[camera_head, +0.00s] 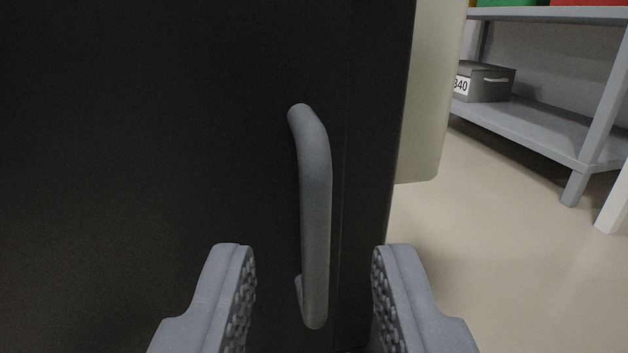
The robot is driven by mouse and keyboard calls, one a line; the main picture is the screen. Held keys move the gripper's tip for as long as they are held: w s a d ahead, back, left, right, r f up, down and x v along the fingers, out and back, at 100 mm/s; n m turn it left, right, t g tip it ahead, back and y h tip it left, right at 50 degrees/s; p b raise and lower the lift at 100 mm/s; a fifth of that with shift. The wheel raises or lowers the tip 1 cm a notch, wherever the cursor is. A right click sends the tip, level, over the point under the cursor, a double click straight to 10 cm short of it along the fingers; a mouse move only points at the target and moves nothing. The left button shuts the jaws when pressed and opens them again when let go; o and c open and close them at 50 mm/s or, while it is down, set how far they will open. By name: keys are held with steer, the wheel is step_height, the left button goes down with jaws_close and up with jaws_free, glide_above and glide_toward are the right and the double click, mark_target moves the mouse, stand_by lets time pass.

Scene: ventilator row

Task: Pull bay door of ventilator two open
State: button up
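A dark, nearly black bay door (160,140) fills the left and middle of the view. A vertical grey bar handle (316,200) stands out from it near its right edge. My gripper (313,260) is open, with one finger on each side of the lower part of the handle in the picture. Gaps show between both fingers and the handle, and I see no contact. I cannot tell how far the fingertips are from the door face. No number or label shows on the door.
A cream panel (430,100) stands just right of the door edge. A grey shelf rack (540,130) at the right holds a dark box (490,85) marked 340, with green and red bins above. The beige floor (480,230) between is clear.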

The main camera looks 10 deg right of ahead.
steer(key=shift+x, duration=1.15)
